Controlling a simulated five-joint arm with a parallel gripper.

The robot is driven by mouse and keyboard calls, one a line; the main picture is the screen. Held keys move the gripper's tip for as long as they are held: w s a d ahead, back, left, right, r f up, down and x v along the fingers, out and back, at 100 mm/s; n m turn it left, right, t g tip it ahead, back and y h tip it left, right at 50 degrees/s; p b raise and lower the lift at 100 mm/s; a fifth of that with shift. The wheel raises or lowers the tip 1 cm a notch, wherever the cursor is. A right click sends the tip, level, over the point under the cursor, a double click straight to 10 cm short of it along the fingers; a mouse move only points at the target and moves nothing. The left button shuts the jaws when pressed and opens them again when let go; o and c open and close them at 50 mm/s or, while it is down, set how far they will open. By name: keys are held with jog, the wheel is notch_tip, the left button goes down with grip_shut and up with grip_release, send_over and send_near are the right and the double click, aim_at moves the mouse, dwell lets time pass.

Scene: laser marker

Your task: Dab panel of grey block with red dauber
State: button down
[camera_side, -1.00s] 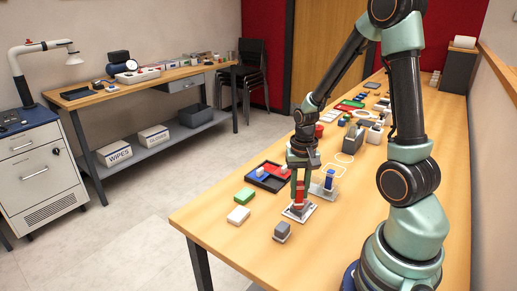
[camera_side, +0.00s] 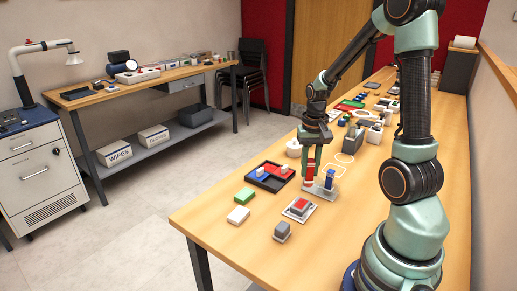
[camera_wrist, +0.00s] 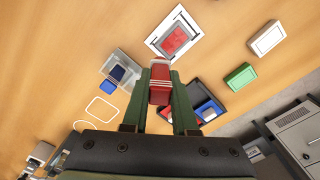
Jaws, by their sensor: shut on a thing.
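My gripper (camera_side: 311,174) is shut on the red dauber (camera_side: 309,169), which hangs upright above the table beside the grey dauber stand. In the wrist view the red dauber (camera_wrist: 159,86) sits between my two green fingers. The grey block (camera_side: 292,213) is on a white plate, toward the front edge from my gripper and apart from it. Its top panel shows red, also in the wrist view (camera_wrist: 174,40). A blue dauber (camera_side: 329,179) stands upright in the stand (camera_side: 322,194). The dauber's lower end is close to the stand; I cannot tell if they touch.
A black tray (camera_side: 258,180) with red and blue parts lies left of my gripper. A green block (camera_side: 244,195), a white block (camera_side: 238,215) and another grey block (camera_side: 282,232) lie near the front edge. White outlines (camera_side: 337,170) mark the table behind the stand.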

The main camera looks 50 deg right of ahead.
aim_at(311, 160)
jog(key=shift+r, duration=1.8)
